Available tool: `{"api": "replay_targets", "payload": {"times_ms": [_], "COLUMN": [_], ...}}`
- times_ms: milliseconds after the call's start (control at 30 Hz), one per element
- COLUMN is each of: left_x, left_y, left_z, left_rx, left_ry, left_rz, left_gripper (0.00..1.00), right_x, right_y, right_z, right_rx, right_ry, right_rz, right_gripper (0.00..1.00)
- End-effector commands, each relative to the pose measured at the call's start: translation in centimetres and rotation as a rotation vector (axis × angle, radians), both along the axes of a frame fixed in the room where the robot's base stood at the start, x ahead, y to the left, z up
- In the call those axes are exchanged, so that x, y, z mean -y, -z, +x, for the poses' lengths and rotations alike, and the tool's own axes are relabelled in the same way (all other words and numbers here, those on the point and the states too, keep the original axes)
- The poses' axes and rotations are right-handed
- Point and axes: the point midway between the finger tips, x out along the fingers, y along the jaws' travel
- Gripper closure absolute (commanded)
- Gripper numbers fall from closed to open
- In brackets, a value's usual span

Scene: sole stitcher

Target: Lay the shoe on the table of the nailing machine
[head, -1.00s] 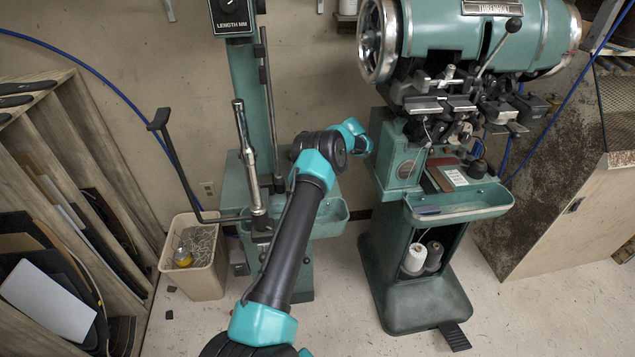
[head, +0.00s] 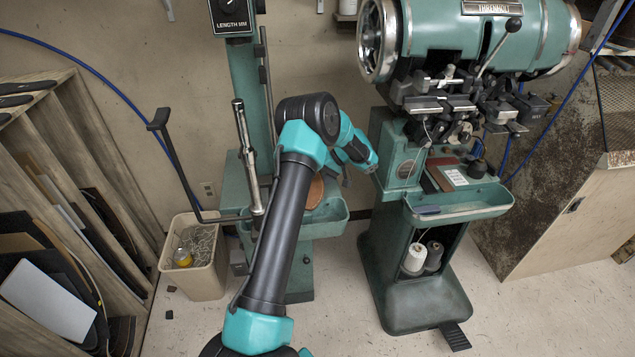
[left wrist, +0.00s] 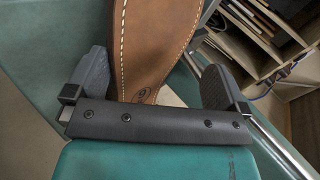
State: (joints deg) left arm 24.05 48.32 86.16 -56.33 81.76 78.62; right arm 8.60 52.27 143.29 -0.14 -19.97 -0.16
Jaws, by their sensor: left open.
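The shoe (left wrist: 155,35) shows in the left wrist view as brown leather with pale stitching along its edges and a small round stamp near its close end. My left gripper (left wrist: 155,82) is open, with one dark finger on each side of the shoe and gaps between them. In the head view a brown patch, apparently the shoe (head: 315,191), lies at the green tray of the left machine, partly hidden by my arm. The nailing machine appears to be this left machine (head: 250,85), with a "LENGTH MM" dial. My right gripper is not in view.
A green stitching machine (head: 400,290) with a large drum head stands to the right. A beige bin (head: 205,278) stands on the floor at left, beside wooden shelves (head: 95,150). A metal lever (head: 245,150) and a bent black pedal bar (head: 172,150) rise near the left machine.

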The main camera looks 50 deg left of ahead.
Motion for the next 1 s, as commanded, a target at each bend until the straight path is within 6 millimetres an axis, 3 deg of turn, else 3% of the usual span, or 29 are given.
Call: {"api": "replay_targets", "payload": {"times_ms": [333, 1000], "left_x": [2.8, 3.4], "left_y": [-0.4, -0.1], "left_z": [-2.6, -2.8], "left_rx": [-0.002, 0.0], "left_ry": [-0.002, 0.005], "left_rz": [0.0, -0.011], "left_gripper": [0.0, 0.0], "right_x": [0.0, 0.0], "right_y": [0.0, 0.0], "right_z": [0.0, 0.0], "right_rx": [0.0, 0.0], "right_ry": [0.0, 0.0], "right_rz": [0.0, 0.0], "right_gripper": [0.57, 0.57]}}
